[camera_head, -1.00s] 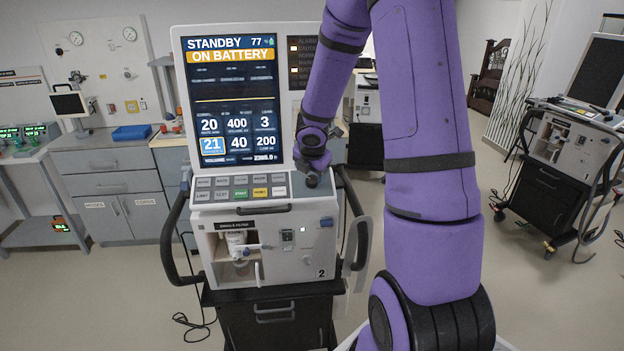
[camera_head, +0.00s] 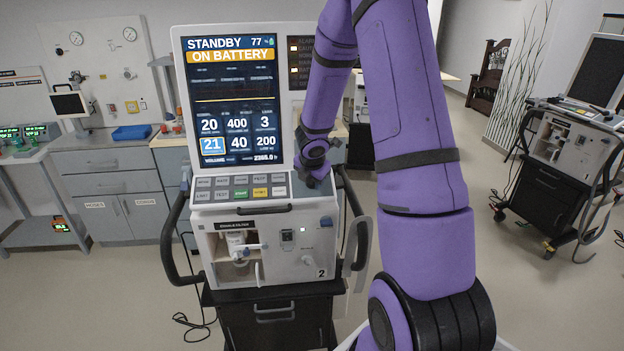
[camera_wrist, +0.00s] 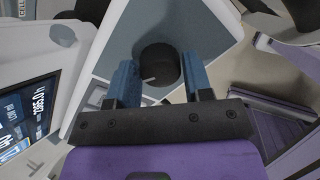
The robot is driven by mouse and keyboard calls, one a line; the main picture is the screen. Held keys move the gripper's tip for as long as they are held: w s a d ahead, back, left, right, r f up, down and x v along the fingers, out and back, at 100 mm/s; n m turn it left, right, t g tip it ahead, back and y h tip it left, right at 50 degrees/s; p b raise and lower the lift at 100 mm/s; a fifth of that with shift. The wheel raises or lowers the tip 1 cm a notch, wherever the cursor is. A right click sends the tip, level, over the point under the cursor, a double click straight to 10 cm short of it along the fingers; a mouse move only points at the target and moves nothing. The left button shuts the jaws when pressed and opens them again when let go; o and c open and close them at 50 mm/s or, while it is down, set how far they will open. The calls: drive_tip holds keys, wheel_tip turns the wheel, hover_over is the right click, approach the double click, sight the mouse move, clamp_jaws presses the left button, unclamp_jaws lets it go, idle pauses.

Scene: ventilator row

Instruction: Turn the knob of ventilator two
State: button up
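Ventilator two (camera_head: 262,246), a white machine marked "2" on its lower front, stands in the middle of the head view. Its screen (camera_head: 235,105) reads "STANDBY" and "ON BATTERY". In the wrist view its round black knob (camera_wrist: 160,62) sits on the grey panel, with a thin pale pointer line towards lower left. My gripper (camera_wrist: 161,68) is open, with one blue finger on each side of the knob and visible gaps to it. I cannot tell how deep the fingertips reach. In the head view my gripper (camera_head: 318,180) is over the panel's right end and hides the knob.
A button row (camera_head: 240,188) lies left of my gripper, below the screen. A black side handle (camera_head: 352,215) curves along the machine's right side. Another ventilator (camera_head: 570,145) stands far right. Grey cabinets (camera_head: 115,185) line the back left. Open floor lies to the right.

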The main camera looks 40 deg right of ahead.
drive_tip(key=c, duration=0.5)
drive_tip(key=shift+o, duration=0.2)
drive_tip(key=shift+m, duration=2.8)
drive_tip(key=o, duration=0.9)
drive_tip(key=shift+o, duration=0.2)
drive_tip(key=shift+r, duration=0.1)
